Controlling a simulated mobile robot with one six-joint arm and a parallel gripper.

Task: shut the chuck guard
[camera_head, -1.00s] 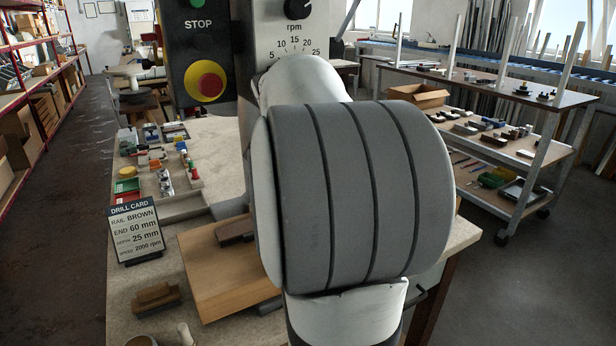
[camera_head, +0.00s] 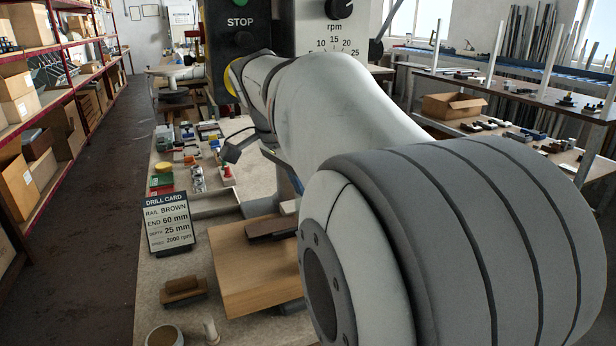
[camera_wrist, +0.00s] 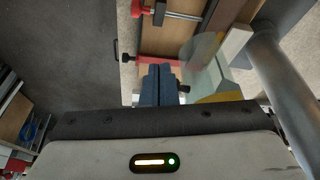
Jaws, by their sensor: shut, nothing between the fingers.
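My gripper (camera_wrist: 158,72) is shut and empty in the wrist view, its dark blue fingers together. A clear curved panel with a yellow lower part, which looks like the chuck guard (camera_wrist: 204,48), is just right of the fingertips. I cannot tell whether they touch, or how far the guard is swung. The drill's control head (camera_head: 300,32) stands at the top of the head view, with my arm crossing in front of it. My arm hides the chuck area there, and I cannot make out the guard in that view.
A round grey column (camera_wrist: 283,85) stands close on the right in the wrist view. Red clamps (camera_wrist: 178,61) sit beyond the fingers. A drill card (camera_head: 168,222), a wooden board (camera_head: 250,268) and small parts occupy the bench. A shelf rack stands left, with clear floor beside it.

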